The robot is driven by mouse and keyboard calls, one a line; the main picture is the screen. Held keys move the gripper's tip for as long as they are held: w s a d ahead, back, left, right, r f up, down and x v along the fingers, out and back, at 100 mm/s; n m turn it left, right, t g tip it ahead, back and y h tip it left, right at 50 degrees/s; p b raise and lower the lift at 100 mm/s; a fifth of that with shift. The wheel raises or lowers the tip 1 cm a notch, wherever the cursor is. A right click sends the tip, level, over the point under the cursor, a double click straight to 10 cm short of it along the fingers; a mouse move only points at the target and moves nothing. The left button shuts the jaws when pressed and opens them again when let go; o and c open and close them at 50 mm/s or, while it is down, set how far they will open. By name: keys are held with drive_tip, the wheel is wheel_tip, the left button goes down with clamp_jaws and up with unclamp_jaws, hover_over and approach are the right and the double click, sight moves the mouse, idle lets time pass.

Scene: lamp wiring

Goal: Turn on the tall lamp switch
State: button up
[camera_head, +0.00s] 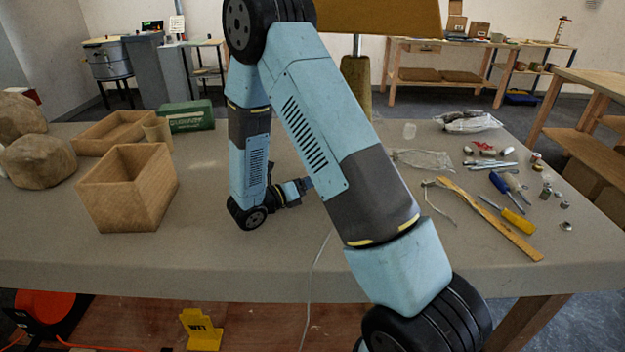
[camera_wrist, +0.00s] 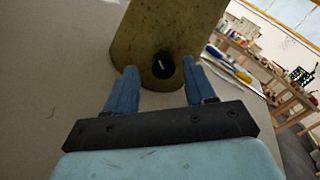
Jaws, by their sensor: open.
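The tall lamp's yellowish base (camera_wrist: 160,38) fills the top middle of the wrist view. A round black switch knob (camera_wrist: 163,66) with a white mark sits low on the base's near face. My gripper (camera_wrist: 158,78) is open, its two blue fingers to the left and right of the knob, with nothing held. I cannot tell whether the fingers touch the base. In the head view the lamp's shade (camera_head: 385,16), pole (camera_head: 357,45) and part of its base (camera_head: 358,78) show behind my arm. The gripper's fingertips are mostly hidden there.
A wooden box (camera_head: 125,190), a wooden tray (camera_head: 112,132) and a green box (camera_head: 187,116) stand at left. A ruler (camera_head: 490,218), screwdrivers (camera_head: 512,214) and small parts lie at right. A white cord (camera_head: 313,280) hangs over the table's front edge.

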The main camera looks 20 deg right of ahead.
drive_tip(key=shift+x, duration=1.2)
drive_tip(key=shift+a, duration=0.1)
